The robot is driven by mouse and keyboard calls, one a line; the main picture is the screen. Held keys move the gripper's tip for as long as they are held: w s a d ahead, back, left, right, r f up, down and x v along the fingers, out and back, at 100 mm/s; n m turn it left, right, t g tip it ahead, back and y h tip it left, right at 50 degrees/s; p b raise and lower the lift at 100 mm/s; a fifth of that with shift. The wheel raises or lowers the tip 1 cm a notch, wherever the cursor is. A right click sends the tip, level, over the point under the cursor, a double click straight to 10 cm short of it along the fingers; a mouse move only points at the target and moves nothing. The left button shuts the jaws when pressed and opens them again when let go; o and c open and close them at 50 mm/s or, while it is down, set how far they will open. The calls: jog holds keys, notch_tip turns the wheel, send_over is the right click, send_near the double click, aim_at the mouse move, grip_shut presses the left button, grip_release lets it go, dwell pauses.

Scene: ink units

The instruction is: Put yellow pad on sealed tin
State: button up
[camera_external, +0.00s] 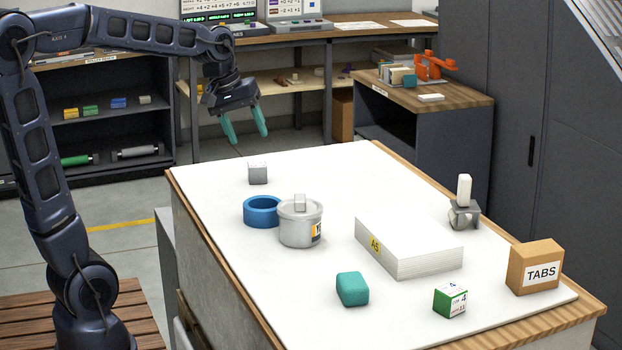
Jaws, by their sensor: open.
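The sealed tin (301,228) is a grey round can with a lid, a square knob on top and a dark-and-orange label. It stands upright on the white table, right beside a blue ring. I see no clearly yellow pad on the table. A teal rounded block (352,289) lies in front of the tin, nearer the camera. My gripper (246,127) has teal fingers, spread open and empty. It hangs in the air above the table's far left end, well above and behind the tin.
A grey cube (258,173) and the blue ring (261,212) are behind and left of the tin. To the right are a paper stack (410,248) with a yellow label, a green box (450,300), a TABS box (535,267) and a stand (463,213). The table's front left is clear.

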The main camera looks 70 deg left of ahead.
jog(key=s+d+f+m, duration=0.3)
jog(key=s+d+m, duration=0.2)
jog(key=s+d, duration=0.2)
jog(key=s+d+f+m, duration=0.2)
jog(key=s+d+m, duration=0.4)
jog(key=s, duration=0.5)
jog(key=shift+d+f+t+y, duration=0.3)
jog(key=shift+d+f, duration=0.1)
